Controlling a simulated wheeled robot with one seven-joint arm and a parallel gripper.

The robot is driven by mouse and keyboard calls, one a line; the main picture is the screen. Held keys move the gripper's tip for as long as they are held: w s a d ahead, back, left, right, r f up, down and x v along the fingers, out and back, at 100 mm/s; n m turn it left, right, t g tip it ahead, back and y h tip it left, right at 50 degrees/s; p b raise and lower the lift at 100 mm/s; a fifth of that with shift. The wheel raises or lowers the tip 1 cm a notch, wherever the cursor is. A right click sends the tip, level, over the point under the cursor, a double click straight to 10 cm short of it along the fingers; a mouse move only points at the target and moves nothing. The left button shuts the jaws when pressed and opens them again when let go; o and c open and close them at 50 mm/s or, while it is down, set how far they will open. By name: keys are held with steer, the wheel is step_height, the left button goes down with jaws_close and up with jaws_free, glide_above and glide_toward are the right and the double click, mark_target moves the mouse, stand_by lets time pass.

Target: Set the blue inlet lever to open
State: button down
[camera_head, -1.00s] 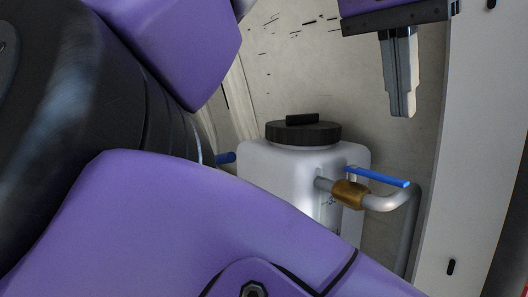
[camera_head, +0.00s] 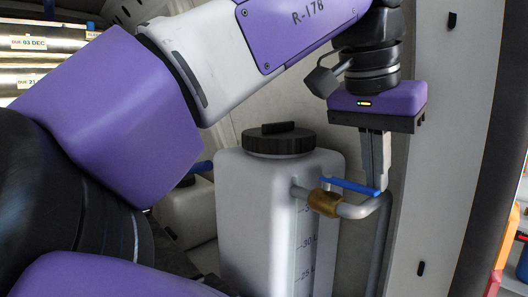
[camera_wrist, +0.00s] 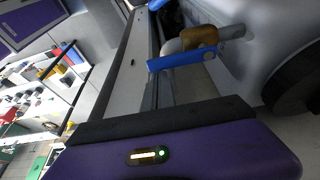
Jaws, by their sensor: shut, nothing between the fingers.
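The blue lever (camera_head: 350,186) sits on a brass valve (camera_head: 325,204) on the grey pipe at the white tank (camera_head: 265,215). It points right, roughly along the pipe. My gripper (camera_head: 376,191) points down, its fingers together and empty, with the tips at the lever's free end. I cannot tell whether they touch it. The wrist view also shows the lever (camera_wrist: 182,59) and the brass valve (camera_wrist: 199,38), with the gripper body below; the fingertips are hard to make out there.
Another blue lever (camera_head: 203,166) shows at a second white tank (camera_head: 190,208) on the left, partly behind my arm. The pipe (camera_head: 381,235) bends down just right of the lever. A pale wall panel (camera_head: 432,150) stands close to the right of my gripper.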

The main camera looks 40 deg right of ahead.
stand_by(0.3)
steer(key=shift+s+a, duration=0.1)
steer(key=shift+a, duration=0.6)
steer(key=shift+d, duration=0.1)
